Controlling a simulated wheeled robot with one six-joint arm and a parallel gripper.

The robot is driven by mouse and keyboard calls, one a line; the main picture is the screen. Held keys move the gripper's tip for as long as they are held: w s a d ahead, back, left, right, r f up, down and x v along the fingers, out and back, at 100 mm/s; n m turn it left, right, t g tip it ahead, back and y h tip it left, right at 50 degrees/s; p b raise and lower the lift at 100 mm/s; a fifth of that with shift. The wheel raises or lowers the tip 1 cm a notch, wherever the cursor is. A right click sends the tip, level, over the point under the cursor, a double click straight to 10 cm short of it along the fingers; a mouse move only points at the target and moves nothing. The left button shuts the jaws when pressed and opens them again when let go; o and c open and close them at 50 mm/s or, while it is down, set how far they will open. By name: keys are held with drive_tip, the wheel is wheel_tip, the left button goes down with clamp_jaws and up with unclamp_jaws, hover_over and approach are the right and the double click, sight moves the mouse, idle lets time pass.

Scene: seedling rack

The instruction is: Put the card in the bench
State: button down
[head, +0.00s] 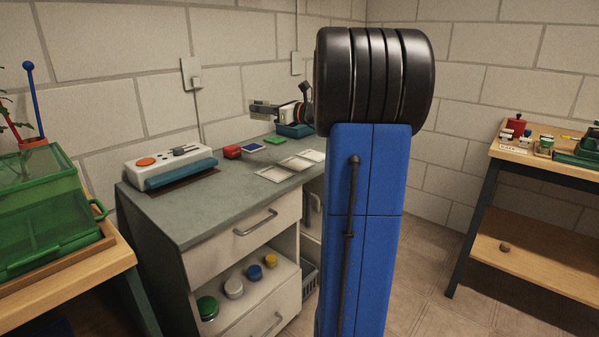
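The bench (185,215) has a grey-green top, pale drawer fronts and an open shelf, left of centre. Its upper drawer (240,232), with a bar handle, looks shut. I cannot tell for sure which is the card; the blue piece looks most like one. My gripper (262,108) is above the back of the bench top, pointing left, apart from these pieces. Its finger opening is too small to judge.
A green translucent case (50,215) is at left; a wooden table (550,160) is at right. My blue column hides the bench's right end.

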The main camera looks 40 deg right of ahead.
drive_tip(key=s+d+f+m+h, duration=0.1)
drive_tip(key=s+d+f, duration=0.2)
drive_tip(key=f, duration=0.1)
drive_tip(key=s+d+f+h, duration=0.1)
drive_tip(key=s+d+f, duration=0.1)
drive_tip(key=f, duration=0.3)
drive_tip(key=s+d+f+m+t+h, duration=0.1)
drive_tip(key=s+d+f+h, duration=0.1)
drive_tip(key=s+d+f, duration=0.1)
drive_tip(key=shift+s+d+f+m, duration=0.15)
drive_tip(key=shift+s+d+f, duration=0.05)
drive_tip(key=shift+d+f, duration=0.3)
drive_tip(key=shift+s+d+f+m, duration=0.15)
drive_tip(key=shift+d+f, duration=0.2)
drive_tip(key=shift+d, duration=0.15)
drive_tip(key=shift+f, duration=2.3)
drive_tip(key=shift+f, duration=0.1)
drive_tip(key=c, duration=2)
unclamp_jaws()
